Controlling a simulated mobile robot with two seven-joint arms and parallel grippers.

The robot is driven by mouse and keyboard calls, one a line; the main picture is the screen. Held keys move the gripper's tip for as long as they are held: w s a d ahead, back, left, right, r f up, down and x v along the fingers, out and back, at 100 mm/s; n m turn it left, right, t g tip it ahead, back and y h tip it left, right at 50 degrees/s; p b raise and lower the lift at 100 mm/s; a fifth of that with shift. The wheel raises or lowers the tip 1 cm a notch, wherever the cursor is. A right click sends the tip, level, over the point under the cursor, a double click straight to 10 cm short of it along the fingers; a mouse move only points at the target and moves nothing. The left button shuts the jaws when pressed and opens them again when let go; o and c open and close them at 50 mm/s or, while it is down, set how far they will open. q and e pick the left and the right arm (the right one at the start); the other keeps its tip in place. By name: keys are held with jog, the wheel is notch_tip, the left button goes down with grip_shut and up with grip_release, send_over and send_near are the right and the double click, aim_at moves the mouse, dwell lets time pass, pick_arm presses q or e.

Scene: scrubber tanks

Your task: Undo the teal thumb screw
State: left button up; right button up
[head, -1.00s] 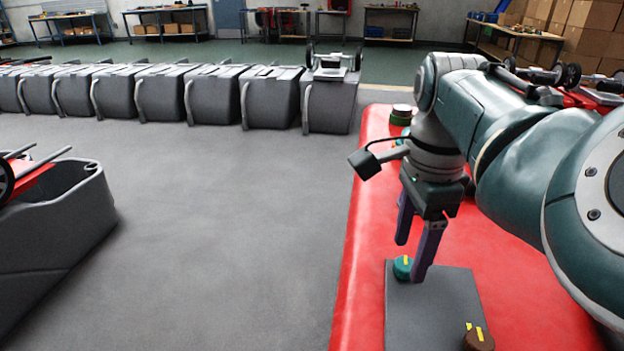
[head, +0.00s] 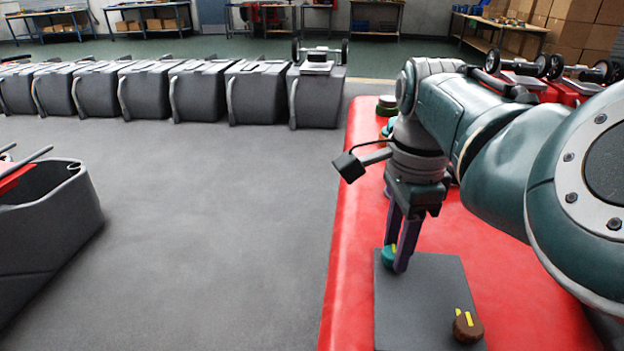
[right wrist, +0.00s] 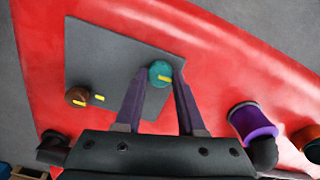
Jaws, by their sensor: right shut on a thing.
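The teal thumb screw (head: 386,257) stands at the far-left corner of a dark grey plate (head: 420,285) on the red surface. My right gripper (head: 394,262) points down and is shut on the screw, with its purple fingers on either side. In the right wrist view, the teal screw (right wrist: 160,73) sits between the fingertips (right wrist: 159,70), with a yellow mark on its top. In the head view the near finger hides part of it. A brown screw (head: 468,327) with yellow marks stands at the plate's near-right corner. My left gripper is not in view.
The red surface (head: 345,290) has its left edge beside the plate. In the right wrist view, a purple spool-like part (right wrist: 252,122) and an orange knob (right wrist: 305,137) lie to the right. Grey tanks (head: 200,93) line the back.

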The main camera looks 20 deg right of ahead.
grip_shut()
